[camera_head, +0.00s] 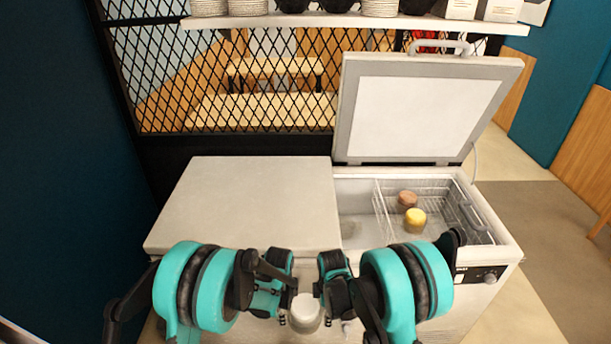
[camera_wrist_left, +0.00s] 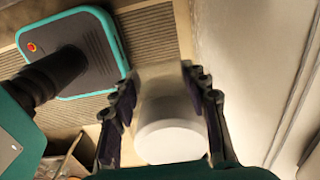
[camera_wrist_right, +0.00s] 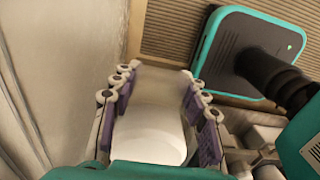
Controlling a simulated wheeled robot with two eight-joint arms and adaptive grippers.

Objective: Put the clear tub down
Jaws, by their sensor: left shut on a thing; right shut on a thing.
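The clear tub (camera_head: 305,312) has a white round lid and hangs in front of the freezer, low in the head view. My left gripper (camera_head: 286,297) is shut on it from the left side. My right gripper (camera_head: 325,295) is shut on it from the right side. In the left wrist view the tub's pale lid (camera_wrist_left: 170,140) and translucent body lie between the fingers (camera_wrist_left: 163,100). In the right wrist view the tub (camera_wrist_right: 150,130) also fills the space between the fingers (camera_wrist_right: 157,105). The tub's underside is hidden.
The chest freezer's left lid (camera_head: 245,200) is closed, a flat clear top. Its right lid (camera_head: 425,110) stands open. Inside, a wire basket (camera_head: 385,215) holds a brown tub (camera_head: 407,198) and a yellow tub (camera_head: 415,218). A shelf (camera_head: 330,21) runs above.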

